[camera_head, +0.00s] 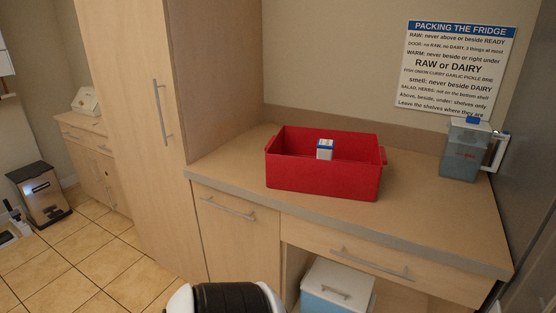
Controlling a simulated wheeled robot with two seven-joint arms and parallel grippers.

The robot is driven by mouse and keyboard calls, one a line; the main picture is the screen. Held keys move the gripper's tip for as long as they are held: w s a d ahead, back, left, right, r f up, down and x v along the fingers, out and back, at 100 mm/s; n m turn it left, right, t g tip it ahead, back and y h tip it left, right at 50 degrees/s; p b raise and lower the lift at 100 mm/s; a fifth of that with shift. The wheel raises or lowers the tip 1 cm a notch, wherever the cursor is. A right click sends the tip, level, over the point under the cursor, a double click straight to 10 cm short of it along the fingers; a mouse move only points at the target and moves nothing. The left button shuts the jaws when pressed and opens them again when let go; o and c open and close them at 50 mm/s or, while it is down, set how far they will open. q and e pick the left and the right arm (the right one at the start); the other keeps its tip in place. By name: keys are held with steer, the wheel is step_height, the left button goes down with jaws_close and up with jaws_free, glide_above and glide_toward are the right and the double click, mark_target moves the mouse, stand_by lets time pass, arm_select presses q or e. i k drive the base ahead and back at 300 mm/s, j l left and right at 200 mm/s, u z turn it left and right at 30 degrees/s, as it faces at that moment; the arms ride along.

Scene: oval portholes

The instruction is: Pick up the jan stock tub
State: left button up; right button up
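A small white container with a blue top (325,147) stands inside the red crate (322,180) on the counter. Its lower part is hidden by the crate's front wall. Any writing on it is too small to read, so I cannot tell whether it is the jan stock tub. Neither of my grippers is in view.
A grey see-through jug (462,150) with a blue top and white handle stands at the counter's right end. The wooden counter (425,215) is clear around the crate. A white-lidded box (338,284) sits below. A tall cabinet (140,120) stands left; a packing sign (456,66) hangs behind.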

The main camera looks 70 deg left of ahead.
mark_target(325, 147)
steer(key=k+u, duration=0.1)
steer(key=u, duration=1.85)
steer(key=i+j+z, duration=0.15)
steer(key=i+z, duration=0.3)
steer(key=i+j+z, duration=0.25)
steer(key=z, duration=0.2)
steer(key=i, duration=0.05)
